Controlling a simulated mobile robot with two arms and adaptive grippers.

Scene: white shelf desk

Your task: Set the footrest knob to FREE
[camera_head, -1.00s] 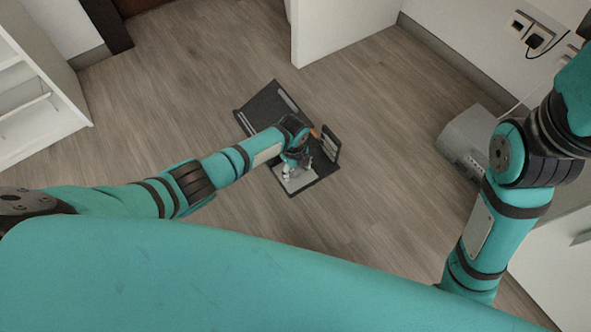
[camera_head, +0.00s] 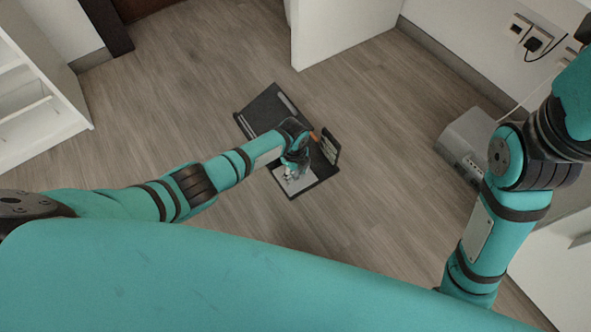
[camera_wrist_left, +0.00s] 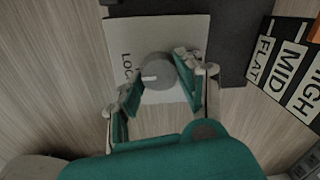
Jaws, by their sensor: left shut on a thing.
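The dark footrest (camera_head: 262,113) lies on the floor in the middle of the head view, with a light plate (camera_head: 303,184) at its near end. In the left wrist view, the round grey knob (camera_wrist_left: 158,68) sits on this light plate (camera_wrist_left: 187,30). A white mark on the knob points left, toward lettering that reads "LOC", the rest being hidden. My left gripper (camera_wrist_left: 157,82) is shut on the knob, one finger on each side; it also shows over the plate in the head view (camera_head: 290,173). No FREE label is readable. My right gripper is out of view.
A dark panel (camera_head: 330,148) stands on the footrest's right side; its labels FLAT, MID and HIGH show in the wrist view (camera_wrist_left: 285,70). White shelves (camera_head: 40,110) are at left, a grey box (camera_head: 465,145) at right. Open wooden floor surrounds the footrest.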

